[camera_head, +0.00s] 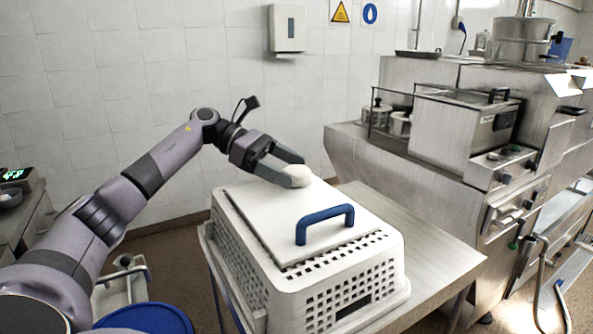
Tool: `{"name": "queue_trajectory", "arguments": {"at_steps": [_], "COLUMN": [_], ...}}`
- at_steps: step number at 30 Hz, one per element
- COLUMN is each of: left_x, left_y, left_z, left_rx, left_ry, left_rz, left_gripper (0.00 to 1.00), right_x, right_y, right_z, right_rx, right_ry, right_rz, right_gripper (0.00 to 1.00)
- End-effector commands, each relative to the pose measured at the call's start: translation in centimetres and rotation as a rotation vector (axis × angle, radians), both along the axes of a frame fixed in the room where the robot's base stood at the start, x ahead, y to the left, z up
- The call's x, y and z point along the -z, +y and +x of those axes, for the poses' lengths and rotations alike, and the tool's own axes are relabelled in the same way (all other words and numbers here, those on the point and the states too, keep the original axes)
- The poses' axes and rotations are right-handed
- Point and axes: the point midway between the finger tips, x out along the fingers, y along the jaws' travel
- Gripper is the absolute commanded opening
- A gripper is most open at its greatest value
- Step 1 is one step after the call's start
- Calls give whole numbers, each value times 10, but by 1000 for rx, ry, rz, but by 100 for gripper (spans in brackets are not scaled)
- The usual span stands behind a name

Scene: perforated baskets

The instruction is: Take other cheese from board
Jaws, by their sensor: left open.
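A white board (270,222) with a blue handle (325,222) lies on top of a white perforated basket (340,297). A small white rounded cheese (300,171) is at the board's far edge, partly hidden by my left gripper. My left gripper (292,168) reaches in from the left, low over the far part of the board. Its jaws are open, with the fingertips at the cheese. I cannot tell whether the fingers touch it. My right gripper is not in view.
The basket stands on a metal table (425,240) with bare room to its right. Steel kitchen equipment (440,130) stands at the right, and a tiled wall is behind. A blue round lid or bin (150,318) is at the lower left.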

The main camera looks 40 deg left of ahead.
Motion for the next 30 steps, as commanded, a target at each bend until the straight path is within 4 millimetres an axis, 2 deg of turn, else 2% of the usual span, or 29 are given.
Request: {"name": "queue_trajectory", "arguments": {"at_steps": [3, 9, 10, 15, 16, 26, 30], "left_x": [3, 4, 4, 4, 4, 2, -5], "left_y": [-7, -7, -7, -7, -7, -7, -7], "left_z": [4, 4, 4, 4, 4, 4, 4], "left_rx": [0, -1, -1, -1, -1, -2, -2], "left_ry": [1, 0, 0, 0, 0, -1, -3], "left_rz": [0, 0, 0, 0, 0, -1, -1], "left_gripper": [90, 90, 87, 32, 29, 29, 29], "right_x": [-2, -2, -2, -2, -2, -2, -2], "right_y": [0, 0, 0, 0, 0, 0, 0], "right_z": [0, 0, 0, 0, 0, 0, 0], "right_rx": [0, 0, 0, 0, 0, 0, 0], "right_ry": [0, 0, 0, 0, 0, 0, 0], "right_rz": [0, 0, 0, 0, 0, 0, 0], "right_gripper": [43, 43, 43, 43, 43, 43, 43]}}
